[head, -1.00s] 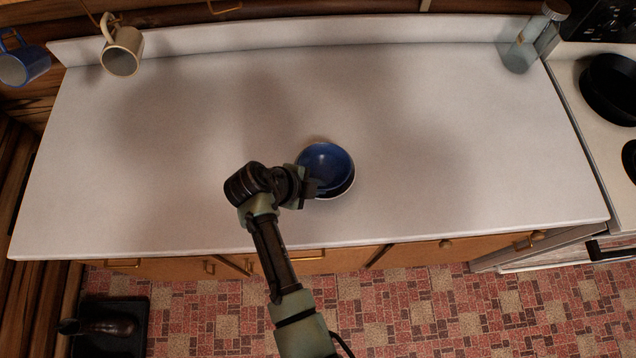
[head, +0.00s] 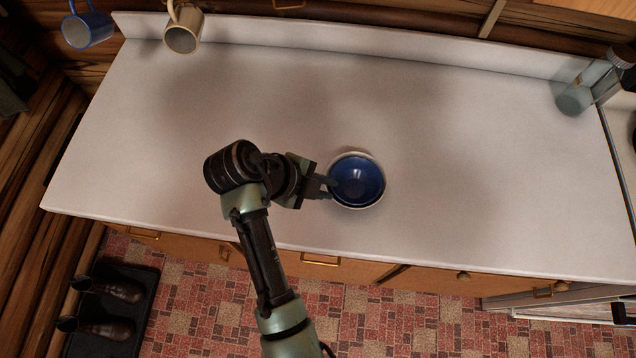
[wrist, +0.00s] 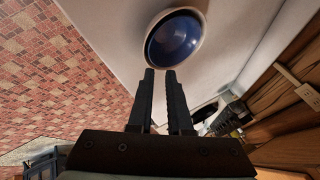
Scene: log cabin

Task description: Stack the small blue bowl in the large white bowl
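The small blue bowl (head: 360,180) sits inside the large white bowl (head: 383,197) on the counter, with the white rim showing around it. In the wrist view the blue bowl (wrist: 174,38) also lies within the white bowl (wrist: 203,46) and looks about level. My gripper (head: 331,187) is at the left side of the bowls, its fingertips by the near-left rim. In the wrist view my gripper (wrist: 160,75) has a narrow gap between its fingers and nothing in it. I cannot tell whether a fingertip touches a rim.
The white counter (head: 250,90) is clear around the bowls. A beige mug (head: 183,38) and a blue mug (head: 88,30) hang at the back left. A glass jar (head: 577,98) stands at the back right. Boots (head: 105,328) rest on a floor tray.

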